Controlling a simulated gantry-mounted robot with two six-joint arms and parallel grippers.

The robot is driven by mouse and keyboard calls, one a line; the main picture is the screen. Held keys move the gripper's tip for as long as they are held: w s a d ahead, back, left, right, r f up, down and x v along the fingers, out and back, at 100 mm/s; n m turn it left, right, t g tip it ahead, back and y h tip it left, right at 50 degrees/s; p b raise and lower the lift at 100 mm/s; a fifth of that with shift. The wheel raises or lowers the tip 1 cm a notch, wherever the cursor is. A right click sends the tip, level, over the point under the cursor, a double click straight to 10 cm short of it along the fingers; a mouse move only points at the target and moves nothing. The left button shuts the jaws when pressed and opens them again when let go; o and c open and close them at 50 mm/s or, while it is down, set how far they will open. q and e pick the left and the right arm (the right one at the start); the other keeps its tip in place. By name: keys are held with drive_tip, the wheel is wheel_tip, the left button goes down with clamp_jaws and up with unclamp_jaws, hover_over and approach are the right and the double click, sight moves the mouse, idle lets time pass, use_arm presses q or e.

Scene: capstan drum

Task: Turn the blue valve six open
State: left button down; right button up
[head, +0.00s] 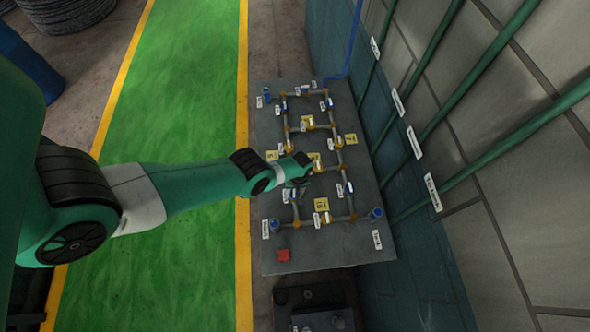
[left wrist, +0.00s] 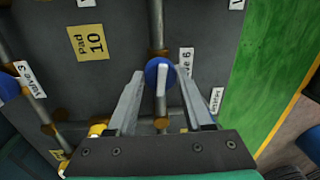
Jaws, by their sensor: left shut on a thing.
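A blue round valve (left wrist: 151,73) with a white bar handle sits on a grey pipe in the left wrist view. A label (left wrist: 186,62) beside it ends in 6, its start hidden by a finger. The white bar runs roughly along the pipe. My left gripper (left wrist: 162,78) is shut on this valve, one finger on each side of it. In the head view my left gripper (head: 301,183) is over the left part of the pipe panel (head: 345,256) and hides what is beneath. My right gripper is not in view.
Another blue valve (left wrist: 8,87) is at the left of the wrist view. A wall (head: 425,95) with green pipes stands at the right.

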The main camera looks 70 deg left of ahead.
use_arm(q)
drive_tip(key=shift+n, duration=0.8)
drive_tip(key=shift+c, duration=1.5)
unclamp_jaws()
drive_tip(key=shift+r, duration=0.1)
